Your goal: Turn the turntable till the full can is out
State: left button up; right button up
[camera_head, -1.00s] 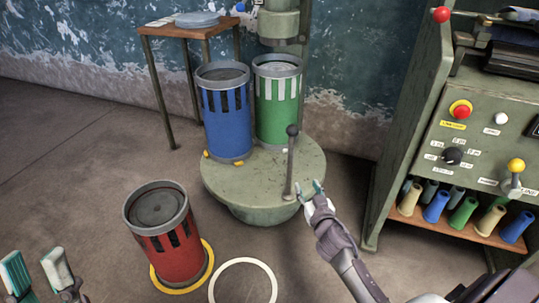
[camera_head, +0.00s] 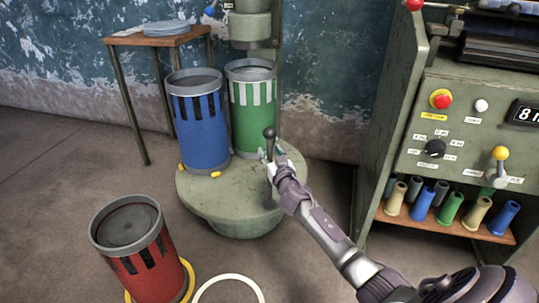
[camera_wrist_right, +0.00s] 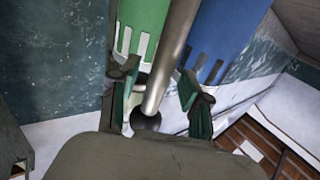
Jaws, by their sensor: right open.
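The round green turntable (camera_head: 232,200) carries a blue can (camera_head: 200,125) at its left and a green can (camera_head: 252,110) behind, to the right. Both stand upright; I cannot tell which is full. A lever with a black ball knob (camera_head: 269,133) rises at the turntable's right side. My right gripper (camera_head: 276,158) is at the lever, just below the knob. In the right wrist view the open fingers (camera_wrist_right: 158,98) lie on both sides of the lever rod (camera_wrist_right: 172,50); I cannot tell whether they touch it. My left gripper is out of view.
A red can (camera_head: 137,250) stands on the floor in a yellow ring, beside an empty white ring (camera_head: 230,290). A press column (camera_head: 250,28) stands above the turntable. A small table (camera_head: 160,38) is behind left; a control cabinet (camera_head: 465,120) is at the right.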

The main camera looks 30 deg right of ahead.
jog(key=shift+w+d, duration=0.2)
jog(key=shift+w, duration=0.4)
grip_shut()
